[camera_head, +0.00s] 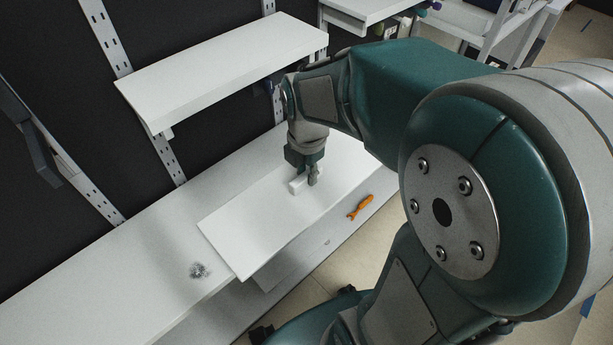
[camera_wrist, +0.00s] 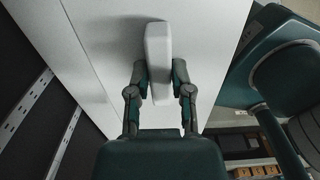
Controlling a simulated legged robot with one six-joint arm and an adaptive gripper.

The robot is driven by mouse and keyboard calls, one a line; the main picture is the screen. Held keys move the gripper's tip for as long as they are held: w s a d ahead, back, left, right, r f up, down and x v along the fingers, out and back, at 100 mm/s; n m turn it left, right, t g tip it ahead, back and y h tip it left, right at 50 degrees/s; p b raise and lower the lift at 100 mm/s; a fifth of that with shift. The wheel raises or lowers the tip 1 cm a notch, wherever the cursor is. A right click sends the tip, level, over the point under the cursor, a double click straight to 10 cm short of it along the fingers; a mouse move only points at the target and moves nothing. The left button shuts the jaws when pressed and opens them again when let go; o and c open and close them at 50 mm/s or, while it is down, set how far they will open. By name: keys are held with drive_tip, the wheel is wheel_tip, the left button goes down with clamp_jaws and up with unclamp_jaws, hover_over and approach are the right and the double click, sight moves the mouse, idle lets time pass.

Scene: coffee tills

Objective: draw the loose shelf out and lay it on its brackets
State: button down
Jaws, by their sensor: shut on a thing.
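The loose shelf (camera_head: 250,222) looks to be the white board lying flat over the long lower white shelf, its near edge reaching past that shelf's front edge. A white block (camera_head: 296,187) stands up from its face and also shows in the wrist view (camera_wrist: 158,38); I cannot tell whether it is fixed to the board. My gripper (camera_head: 306,178) points down and is shut on this block, with one finger on each side in the wrist view (camera_wrist: 159,78). The board's far right part is hidden behind my arm. I cannot make out which brackets are its own.
A white shelf (camera_head: 220,68) is mounted above, close behind my gripper. Slotted uprights (camera_head: 108,42) run up the black wall. A dark bar (camera_head: 30,145) stands out at left. A dark tangle (camera_head: 200,270) lies on the lower shelf (camera_head: 100,275). An orange tool (camera_head: 360,207) lies in front.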

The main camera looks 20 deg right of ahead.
wheel_tip(320, 180, up, 21)
idle(2.5)
